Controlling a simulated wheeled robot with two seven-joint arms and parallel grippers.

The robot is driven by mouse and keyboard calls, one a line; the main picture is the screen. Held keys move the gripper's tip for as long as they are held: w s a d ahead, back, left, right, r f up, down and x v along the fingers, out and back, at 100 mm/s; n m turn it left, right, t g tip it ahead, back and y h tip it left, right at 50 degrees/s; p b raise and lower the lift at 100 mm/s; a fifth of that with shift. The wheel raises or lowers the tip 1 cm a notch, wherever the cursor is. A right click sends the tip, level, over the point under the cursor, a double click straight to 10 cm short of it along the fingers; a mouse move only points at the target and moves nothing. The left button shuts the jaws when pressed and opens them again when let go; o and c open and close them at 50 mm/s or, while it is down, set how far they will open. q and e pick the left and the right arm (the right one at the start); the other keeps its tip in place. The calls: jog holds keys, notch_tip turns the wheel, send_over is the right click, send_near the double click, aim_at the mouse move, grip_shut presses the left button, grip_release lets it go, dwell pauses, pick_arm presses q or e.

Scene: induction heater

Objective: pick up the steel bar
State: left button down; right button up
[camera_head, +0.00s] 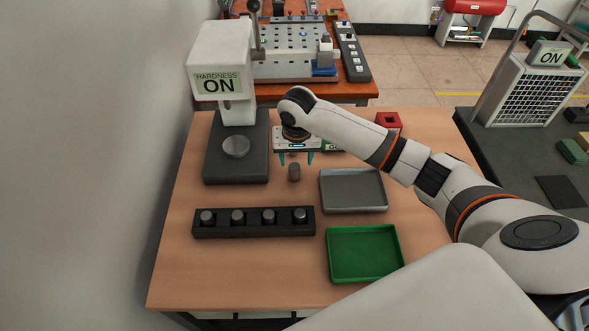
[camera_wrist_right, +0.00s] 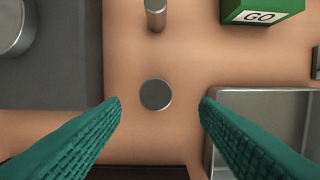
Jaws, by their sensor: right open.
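A steel bar (camera_head: 294,172) stands upright on the wooden table, between the hardness tester and the grey tray. In the right wrist view its round top (camera_wrist_right: 155,95) lies between the fingertips, apart from both. My right gripper (camera_head: 296,158) is open and empty, with teal fingers pointing down; its fingertips also show in the right wrist view (camera_wrist_right: 160,101). A second steel cylinder (camera_wrist_right: 155,15) stands farther back and is hidden in the head view. Several similar bars sit in a black rack (camera_head: 254,229) in front. My left gripper is not in view.
The hardness tester (camera_head: 222,65) reading ON stands left on its dark base (camera_head: 212,172). The grey tray (camera_head: 353,207) and green tray (camera_head: 365,278) are at right and front. A green GO box (camera_wrist_right: 262,8) and red block (camera_head: 388,121) stand behind. The front-left table is clear.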

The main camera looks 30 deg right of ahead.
aim_at(294, 167)
jog(key=shift+w+f, duration=0.25)
jog(key=shift+f, duration=0.4)
jog(key=f, duration=0.1)
jog(key=f+p, duration=0.1)
jog(key=f, duration=0.1)
jog(key=shift+w+f, duration=0.25)
jog(key=shift+w, duration=0.05)
jog(key=shift+f, duration=0.5)
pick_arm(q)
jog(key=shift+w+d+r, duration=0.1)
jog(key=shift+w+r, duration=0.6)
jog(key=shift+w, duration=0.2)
pick_arm(e)
jog(key=shift+w, duration=0.1)
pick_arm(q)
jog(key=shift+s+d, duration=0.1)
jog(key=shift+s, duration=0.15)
pick_arm(e)
jog(key=shift+r, duration=0.1)
grip_shut()
